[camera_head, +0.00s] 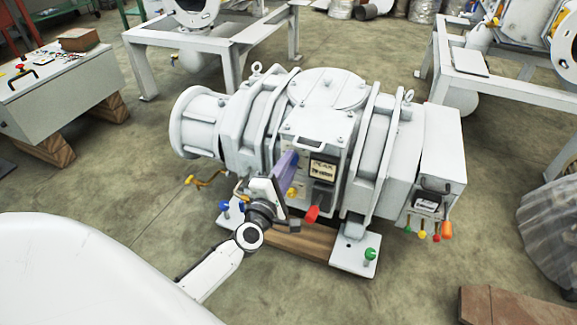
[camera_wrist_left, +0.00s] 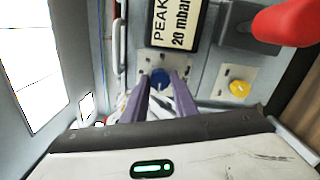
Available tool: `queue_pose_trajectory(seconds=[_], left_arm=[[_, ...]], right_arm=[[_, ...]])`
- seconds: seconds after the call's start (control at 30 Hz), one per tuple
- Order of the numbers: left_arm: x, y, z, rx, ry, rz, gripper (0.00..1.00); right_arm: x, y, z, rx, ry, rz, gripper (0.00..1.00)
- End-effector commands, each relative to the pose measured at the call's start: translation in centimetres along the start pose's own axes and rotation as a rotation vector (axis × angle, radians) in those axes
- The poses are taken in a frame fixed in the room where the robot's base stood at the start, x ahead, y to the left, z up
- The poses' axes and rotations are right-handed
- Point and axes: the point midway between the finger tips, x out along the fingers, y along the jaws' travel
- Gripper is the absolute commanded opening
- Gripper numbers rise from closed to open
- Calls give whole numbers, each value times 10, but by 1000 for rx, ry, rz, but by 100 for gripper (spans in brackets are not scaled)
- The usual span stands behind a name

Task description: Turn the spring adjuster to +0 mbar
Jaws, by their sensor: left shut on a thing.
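A large white pump machine (camera_head: 325,92) stands on the floor in the middle of the head view. Its front panel carries a display (camera_head: 322,170), which reads "PEAK" and "20 mbar" in the left wrist view (camera_wrist_left: 172,24). My left gripper (camera_head: 289,160) is at the panel, left of the display. In the wrist view its purple fingers (camera_wrist_left: 162,84) are shut on a blue knob (camera_wrist_left: 160,76) below the display. The fingers hide part of the knob, and no scale mark on it is readable. My right gripper is not in view.
A yellow knob (camera_wrist_left: 239,88) and a red knob (camera_wrist_left: 287,22) sit right of the fingers in the wrist view. The machine's right end has several coloured handles (camera_head: 446,229). A control box (camera_head: 50,95) stands at the left. Open floor (camera_head: 130,170) lies between.

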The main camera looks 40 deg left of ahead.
Motion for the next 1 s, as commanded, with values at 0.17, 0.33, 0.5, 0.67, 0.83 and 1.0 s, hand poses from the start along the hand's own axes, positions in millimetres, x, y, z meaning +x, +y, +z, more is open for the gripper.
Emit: queue_pose_trajectory(seconds=[0.17,0.33,0.5,0.67,0.83,1.0], left_arm=[[-1,-2,0,-12,-1,-4,3],[-1,-2,0,-12,0,-4,3],[-1,-2,0,-12,0,-4,41],[-1,-1,0,-10,0,-2,44],[-2,0,0,-8,0,-2,44],[-19,0,0,-8,1,-4,44]], right_arm=[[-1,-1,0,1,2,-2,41],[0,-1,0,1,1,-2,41],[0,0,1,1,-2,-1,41],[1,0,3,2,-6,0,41],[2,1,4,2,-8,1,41],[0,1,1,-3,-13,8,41]])
